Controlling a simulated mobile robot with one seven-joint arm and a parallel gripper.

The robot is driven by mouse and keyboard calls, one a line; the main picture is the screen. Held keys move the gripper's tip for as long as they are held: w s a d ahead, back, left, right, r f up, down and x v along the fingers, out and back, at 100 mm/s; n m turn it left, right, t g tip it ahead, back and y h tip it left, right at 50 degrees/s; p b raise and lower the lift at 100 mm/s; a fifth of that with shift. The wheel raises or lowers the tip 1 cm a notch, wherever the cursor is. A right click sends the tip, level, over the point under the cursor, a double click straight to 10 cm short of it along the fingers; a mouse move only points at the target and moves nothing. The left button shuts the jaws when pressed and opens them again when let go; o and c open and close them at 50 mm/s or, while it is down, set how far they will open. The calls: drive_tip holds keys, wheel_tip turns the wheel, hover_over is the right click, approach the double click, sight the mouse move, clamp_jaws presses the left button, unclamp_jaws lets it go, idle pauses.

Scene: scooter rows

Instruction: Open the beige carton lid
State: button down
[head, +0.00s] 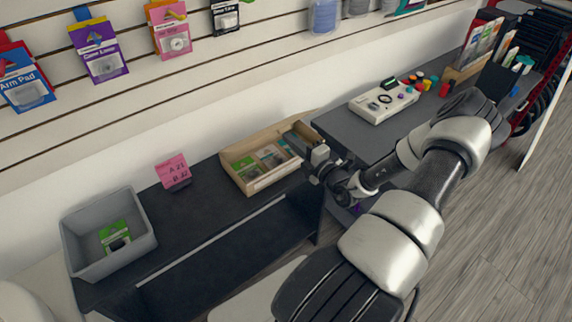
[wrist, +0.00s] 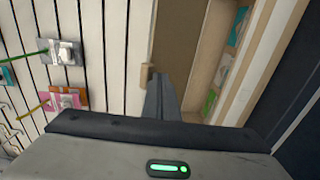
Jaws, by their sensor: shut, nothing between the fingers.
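The beige carton (head: 272,179) stands on the dark shelf unit, with colourful packets visible inside. Its lid (head: 253,139) stands raised along the back side, by the wall. In the wrist view the lid's brown face (wrist: 180,42) shows beside the carton's inside, where packets (wrist: 222,70) line one side. My gripper (head: 294,139) is at the carton's right end, near the lid. In the wrist view my shut fingers (wrist: 162,98) hold nothing and lie close to the lid's edge and a small beige tab (wrist: 147,76). I cannot tell if they touch it.
A grey bin (head: 108,262) with a green packet and a pink price card (head: 173,170) are left of the carton. A higher dark counter (head: 345,135) with a white device (head: 383,101) is on the right. Packets hang on the slatted wall above.

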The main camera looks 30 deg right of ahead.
sight(286, 130)
drive_tip(key=shift+w+a+r+p, duration=0.15)
drive_tip(key=shift+w+r+p, duration=0.7)
drive_tip(key=shift+w+r, duration=0.35)
drive_tip(key=shift+w+a+r, duration=0.1)
drive_tip(key=shift+w+r, duration=0.1)
drive_tip(key=shift+w, duration=0.6)
drive_tip(key=shift+w+a+r, duration=0.1)
drive_tip(key=shift+w+r, duration=0.1)
drive_tip(key=shift+w, duration=0.6)
drive_tip(key=shift+w+r, duration=0.2)
drive_tip(key=shift+w, duration=0.8)
drive_tip(key=shift+w+a+r, duration=0.1)
drive_tip(key=shift+w, duration=1.1)
drive_tip(key=shift+w+a+r, duration=0.1)
drive_tip(key=shift+w, duration=1.05)
